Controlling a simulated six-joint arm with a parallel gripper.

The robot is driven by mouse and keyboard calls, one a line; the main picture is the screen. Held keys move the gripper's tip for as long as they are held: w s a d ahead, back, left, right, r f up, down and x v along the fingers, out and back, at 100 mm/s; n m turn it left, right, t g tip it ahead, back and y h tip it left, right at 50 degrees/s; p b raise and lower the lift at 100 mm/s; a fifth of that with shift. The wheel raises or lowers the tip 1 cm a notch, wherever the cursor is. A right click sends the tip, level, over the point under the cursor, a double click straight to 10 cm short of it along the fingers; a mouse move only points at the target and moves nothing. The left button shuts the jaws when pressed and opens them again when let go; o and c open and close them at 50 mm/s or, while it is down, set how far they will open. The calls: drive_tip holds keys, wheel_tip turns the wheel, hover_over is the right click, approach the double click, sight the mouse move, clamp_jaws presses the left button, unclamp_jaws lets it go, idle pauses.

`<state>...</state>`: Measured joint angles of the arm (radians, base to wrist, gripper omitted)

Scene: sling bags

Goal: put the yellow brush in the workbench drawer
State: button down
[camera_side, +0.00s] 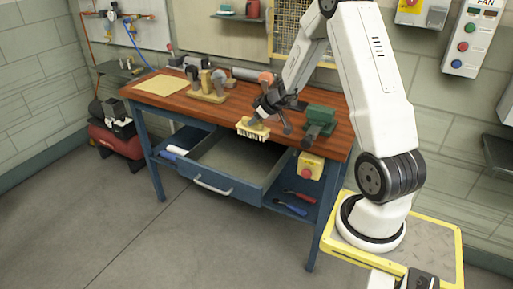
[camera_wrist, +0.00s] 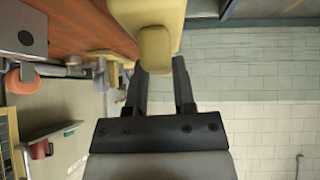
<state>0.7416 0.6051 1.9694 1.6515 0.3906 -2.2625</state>
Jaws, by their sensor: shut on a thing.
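The yellow brush (camera_side: 252,128) with pale bristles is in my gripper (camera_side: 262,113), above the back part of the open drawer. Its bristles point down in the side view. In the wrist view the yellow brush (camera_wrist: 154,45) shows at the top, between the two dark fingers of my gripper (camera_wrist: 160,75). My gripper is shut on it. The blue workbench drawer (camera_side: 228,187) is pulled out toward the front, and its visible floor looks empty. The brush appears to be near the drawer's back, close to the bench top's front edge; its exact height is unclear.
The wooden bench top (camera_side: 160,100) holds a green vise (camera_side: 319,120) to the right of my gripper and a wooden tool block (camera_side: 207,90) to the left. A yellow switch box (camera_side: 310,166) hangs right of the drawer. A lower shelf (camera_side: 292,208) holds red and blue-handled tools.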

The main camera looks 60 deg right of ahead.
sight(250, 134)
drive_tip(key=shift+y, duration=0.4)
drive_tip(key=s+a+f, duration=0.2)
drive_tip(key=s+a, duration=0.1)
drive_tip(key=s+a+f, duration=0.1)
drive_tip(key=s+a, duration=0.1)
drive_tip(key=shift+s+a+f, duration=0.2)
drive_tip(key=shift+s+a, duration=0.05)
drive_tip(key=w+d+f, duration=0.1)
drive_tip(key=w, duration=0.1)
drive_tip(key=w+d+f, duration=0.1)
drive_tip(key=w, duration=0.2)
drive_tip(key=w+d+f, duration=0.2)
drive_tip(key=w, duration=0.1)
drive_tip(key=shift+w, duration=0.1)
drive_tip(key=w+d+f, duration=0.2)
drive_tip(key=w+f, duration=0.2)
drive_tip(key=f, duration=0.1)
drive_tip(key=shift+f, duration=0.2)
drive_tip(key=shift+w+d+f, duration=0.1)
drive_tip(key=shift+f, duration=0.85)
drive_tip(key=shift+w+d+f, duration=0.1)
drive_tip(key=shift+f, duration=0.8)
drive_tip(key=shift+c, duration=2.2)
unclamp_jaws()
drive_tip(key=shift+a+f, duration=0.1)
